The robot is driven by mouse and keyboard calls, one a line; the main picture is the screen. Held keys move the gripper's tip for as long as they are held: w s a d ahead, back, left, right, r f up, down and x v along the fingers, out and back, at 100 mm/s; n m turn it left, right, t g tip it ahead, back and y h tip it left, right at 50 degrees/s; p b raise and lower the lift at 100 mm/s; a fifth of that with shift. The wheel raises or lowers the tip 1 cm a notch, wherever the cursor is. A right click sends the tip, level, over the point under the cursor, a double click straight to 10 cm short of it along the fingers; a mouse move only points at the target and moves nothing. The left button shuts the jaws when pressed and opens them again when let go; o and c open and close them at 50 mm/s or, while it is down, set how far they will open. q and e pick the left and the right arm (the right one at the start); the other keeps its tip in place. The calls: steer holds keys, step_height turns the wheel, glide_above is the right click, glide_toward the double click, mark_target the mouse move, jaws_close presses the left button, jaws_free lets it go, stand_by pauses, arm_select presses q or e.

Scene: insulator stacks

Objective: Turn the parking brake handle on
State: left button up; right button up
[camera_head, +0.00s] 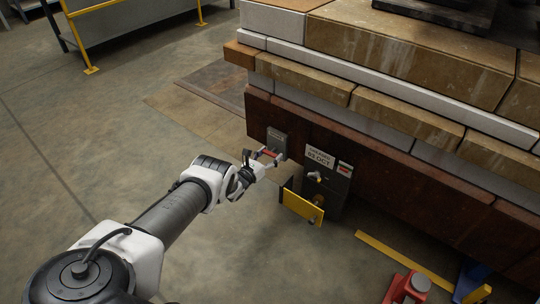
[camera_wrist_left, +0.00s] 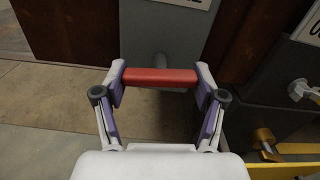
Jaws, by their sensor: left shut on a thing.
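The parking brake handle is a red bar on a grey stem. In the left wrist view the red handle (camera_wrist_left: 160,77) lies level between the two fingers of my left gripper (camera_wrist_left: 160,84), which press on its ends. The stem goes back into a grey plate (camera_wrist_left: 165,38) on the dark brown side. In the head view the left gripper (camera_head: 266,156) reaches the same red handle (camera_head: 268,153), in front of the small grey box (camera_head: 277,141). The right gripper is not in view.
Right of the handle are a labelled grey panel (camera_head: 320,157) and a yellow plate (camera_head: 301,204) jutting out low. A stack of stone-like slabs (camera_head: 390,55) rises above the brown side. Red and blue items stand at the lower right.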

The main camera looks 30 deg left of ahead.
arm_select(q)
steer(key=o, duration=1.2)
steer(key=shift+c, duration=0.2)
steer(key=s, duration=1.2)
steer(key=shift+a, duration=0.45)
